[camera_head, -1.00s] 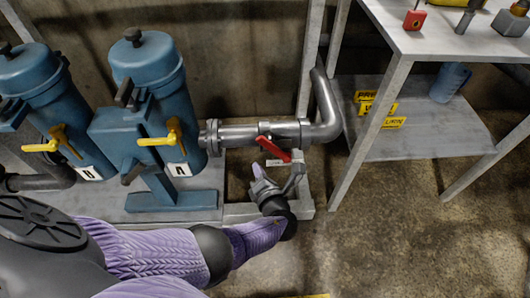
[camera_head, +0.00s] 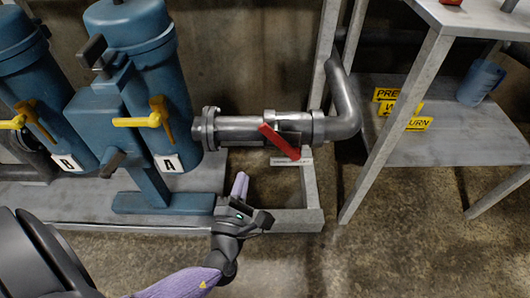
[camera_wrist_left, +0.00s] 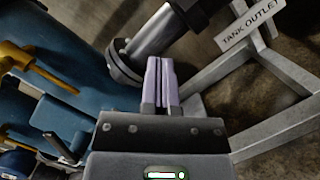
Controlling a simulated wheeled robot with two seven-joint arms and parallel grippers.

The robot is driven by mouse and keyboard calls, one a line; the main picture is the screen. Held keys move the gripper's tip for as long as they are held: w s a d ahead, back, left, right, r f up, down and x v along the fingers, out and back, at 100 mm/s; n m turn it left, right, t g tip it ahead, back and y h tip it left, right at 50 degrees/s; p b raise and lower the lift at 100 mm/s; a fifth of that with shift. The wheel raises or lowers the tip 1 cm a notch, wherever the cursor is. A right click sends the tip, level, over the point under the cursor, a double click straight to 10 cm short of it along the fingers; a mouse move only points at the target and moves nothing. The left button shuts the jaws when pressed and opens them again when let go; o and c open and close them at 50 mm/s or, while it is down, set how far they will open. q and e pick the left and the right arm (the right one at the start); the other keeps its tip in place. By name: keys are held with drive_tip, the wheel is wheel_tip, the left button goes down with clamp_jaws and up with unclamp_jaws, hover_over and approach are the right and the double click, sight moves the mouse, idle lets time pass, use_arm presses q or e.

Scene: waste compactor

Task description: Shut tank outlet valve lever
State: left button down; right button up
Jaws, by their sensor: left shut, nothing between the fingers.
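The red valve lever (camera_head: 279,141) sits on the grey outlet pipe (camera_head: 240,130) in the head view, slanting down to the right. A white tag (camera_head: 291,161) hangs below it; in the left wrist view the tag (camera_wrist_left: 248,25) reads "TANK OUTLET". My left gripper (camera_head: 240,186) is below and left of the lever, apart from it, its fingers pointing up. In the left wrist view its fingers (camera_wrist_left: 160,82) are together with nothing between them, near the pipe flange (camera_wrist_left: 124,62). The lever does not show in the wrist view. My right gripper is not in view.
Blue filter A (camera_head: 130,45) and blue filter B (camera_head: 22,60), with yellow levers (camera_head: 140,121), stand left of the pipe. A grey frame rail (camera_head: 280,220) runs below it. A metal table (camera_head: 400,95) stands to the right. Bare floor lies in front.

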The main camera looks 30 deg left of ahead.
sight(281, 141)
use_arm(q)
drive_tip(key=w+r+b, duration=0.1)
drive_tip(key=w+r, duration=0.2)
drive_tip(key=w, duration=0.5)
drive_tip(key=shift+r, duration=0.2)
